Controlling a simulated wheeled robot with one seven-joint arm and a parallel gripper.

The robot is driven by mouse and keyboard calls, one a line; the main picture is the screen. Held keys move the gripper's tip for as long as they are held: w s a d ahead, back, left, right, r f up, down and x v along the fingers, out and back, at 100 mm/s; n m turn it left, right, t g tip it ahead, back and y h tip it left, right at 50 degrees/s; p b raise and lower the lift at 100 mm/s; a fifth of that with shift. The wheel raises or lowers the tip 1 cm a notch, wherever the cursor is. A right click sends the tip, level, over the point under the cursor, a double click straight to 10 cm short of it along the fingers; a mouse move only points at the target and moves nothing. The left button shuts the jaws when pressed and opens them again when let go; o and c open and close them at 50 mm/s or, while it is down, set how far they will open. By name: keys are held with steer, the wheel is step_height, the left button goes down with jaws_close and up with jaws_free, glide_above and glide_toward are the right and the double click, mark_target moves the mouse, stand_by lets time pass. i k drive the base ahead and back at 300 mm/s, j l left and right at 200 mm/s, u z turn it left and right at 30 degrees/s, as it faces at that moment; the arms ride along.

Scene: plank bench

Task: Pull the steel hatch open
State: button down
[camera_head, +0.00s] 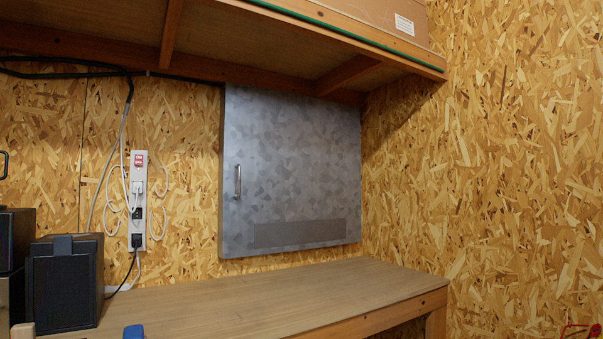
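The steel hatch (292,168) is a flat grey panel with a mottled galvanised look, on the back wall near the right corner. It looks shut, lying against the wall. A small upright metal handle (238,181) is near its left edge. A darker rectangular strip (298,234) runs along its lower part. Its top edge meets the shelf above. My gripper is not in view, so whether it is open or shut does not show.
The wooden bench (300,293) is mostly bare below the hatch. Black boxes (62,290) stand at its left end. A white power strip (139,200) with cables hangs left of the hatch. A wooden shelf (250,70) overhangs above. A blue object (133,332) shows at the bottom edge.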

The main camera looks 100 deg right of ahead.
mark_target(289, 170)
steer(key=k+z, duration=0.1)
steer(key=z, duration=0.7)
steer(key=k+l+z, duration=0.1)
steer(key=z, duration=2.25)
steer(key=j+z, duration=0.15)
steer(key=z, duration=0.25)
steer(key=j+z, duration=0.2)
steer(key=z, duration=0.25)
